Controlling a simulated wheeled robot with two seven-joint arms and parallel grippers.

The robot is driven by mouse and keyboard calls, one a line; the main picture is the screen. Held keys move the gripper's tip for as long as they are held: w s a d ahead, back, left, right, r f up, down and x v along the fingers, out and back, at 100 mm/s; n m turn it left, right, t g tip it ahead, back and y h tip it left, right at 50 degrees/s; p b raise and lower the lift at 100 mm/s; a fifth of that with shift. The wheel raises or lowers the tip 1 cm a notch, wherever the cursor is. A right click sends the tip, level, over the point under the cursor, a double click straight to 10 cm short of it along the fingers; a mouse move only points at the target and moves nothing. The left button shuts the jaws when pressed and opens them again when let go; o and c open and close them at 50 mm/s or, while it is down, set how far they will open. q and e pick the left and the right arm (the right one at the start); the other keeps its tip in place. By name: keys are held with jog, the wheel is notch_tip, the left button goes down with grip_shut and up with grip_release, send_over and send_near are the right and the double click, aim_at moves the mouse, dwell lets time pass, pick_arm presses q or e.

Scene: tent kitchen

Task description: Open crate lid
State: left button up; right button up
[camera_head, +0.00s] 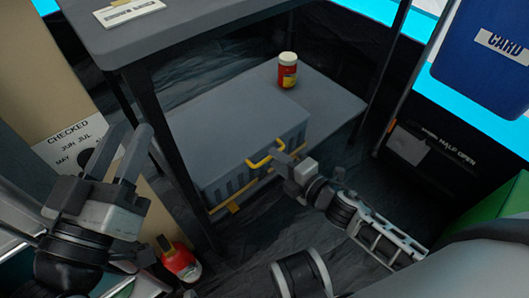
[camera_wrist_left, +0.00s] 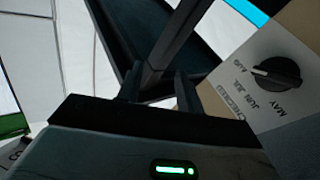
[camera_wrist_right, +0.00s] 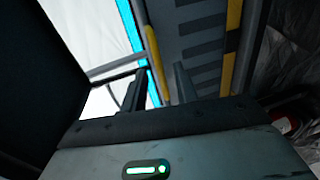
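The grey crate (camera_head: 219,187) stands on a low grey platform below the table, with slats on its front. Its flat grey lid (camera_head: 235,125) appears closed. A yellow handle (camera_head: 264,156) sticks out at the lid's front edge. My right gripper (camera_head: 277,157) is at the handle's right side; its fingers partly overlap it, and I cannot tell whether they touch. In the right wrist view its fingers (camera_wrist_right: 160,88) are apart, with a yellow strip (camera_wrist_right: 157,62) showing between them. My left gripper (camera_head: 128,140) is open and empty at the left, away from the crate.
A red jar with a white lid (camera_head: 287,71) stands on the platform behind the crate. A table leg (camera_head: 172,150) rises left of the crate, under the dark tabletop (camera_head: 190,30). A red bottle (camera_head: 180,262) stands at the lower left. A blue bin (camera_head: 480,60) is at the upper right.

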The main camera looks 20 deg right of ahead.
pick_arm(q)
jog(key=shift+w+a+r+m, duration=0.25)
jog(key=shift+w+r+m, duration=0.05)
jog(key=shift+w+r, duration=0.2)
pick_arm(e)
jog(key=shift+x, duration=0.8)
grip_shut()
